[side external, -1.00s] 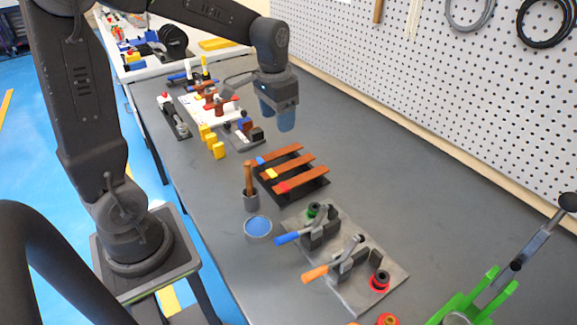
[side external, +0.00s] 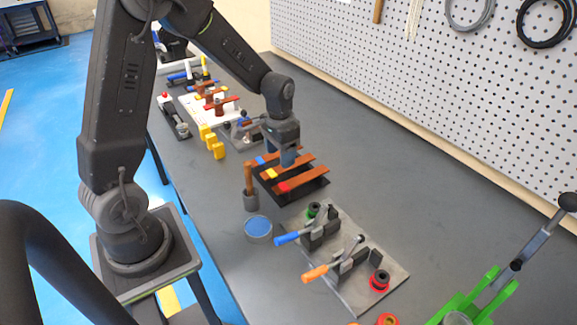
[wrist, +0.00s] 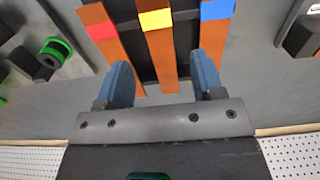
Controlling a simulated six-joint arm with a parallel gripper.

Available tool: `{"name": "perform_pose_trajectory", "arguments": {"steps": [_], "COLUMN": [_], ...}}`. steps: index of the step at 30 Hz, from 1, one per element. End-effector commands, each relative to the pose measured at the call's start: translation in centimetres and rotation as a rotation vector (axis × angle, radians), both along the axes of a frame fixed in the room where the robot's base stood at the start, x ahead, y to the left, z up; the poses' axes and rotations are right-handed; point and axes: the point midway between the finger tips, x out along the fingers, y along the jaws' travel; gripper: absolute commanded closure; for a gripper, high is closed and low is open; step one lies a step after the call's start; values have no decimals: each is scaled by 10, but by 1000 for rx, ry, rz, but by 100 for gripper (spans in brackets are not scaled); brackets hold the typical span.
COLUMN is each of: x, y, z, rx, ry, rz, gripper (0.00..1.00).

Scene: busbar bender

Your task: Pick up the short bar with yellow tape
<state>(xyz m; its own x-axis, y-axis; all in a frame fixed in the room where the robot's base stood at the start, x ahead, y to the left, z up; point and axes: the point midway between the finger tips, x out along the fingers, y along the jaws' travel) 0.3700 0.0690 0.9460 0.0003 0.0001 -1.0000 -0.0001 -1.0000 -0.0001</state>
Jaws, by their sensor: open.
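Three copper bars lie side by side on a black rack (side external: 262,186), each with a band of coloured tape. The bar with yellow tape (wrist: 160,52) is the middle one; it also shows in the side view (side external: 270,173). The red-taped bar (wrist: 108,42) and the blue-taped bar (wrist: 212,42) lie on either side of it. My gripper (wrist: 163,82) is open, its blue fingers apart with the end of the yellow-taped bar between them in the wrist view. In the side view my gripper (side external: 288,160) is low over the rack. Whether the fingers touch any bar cannot be told.
A grey plate (side external: 345,262) with blue- and orange-handled clamps stands nearer the camera. Yellow blocks (side external: 212,142) lie behind.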

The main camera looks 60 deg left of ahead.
Motion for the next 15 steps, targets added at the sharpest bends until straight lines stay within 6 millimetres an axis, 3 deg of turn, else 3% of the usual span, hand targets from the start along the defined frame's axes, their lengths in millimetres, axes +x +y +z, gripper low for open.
{"name": "perform_pose_trajectory", "arguments": {"steps": [6, 15], "x": [1, 1], "y": [1, 1], "z": [-32, -37], "rx": [-1, 0], "ry": [4, 0], "rz": [0, 0], "gripper": [38, 38]}}
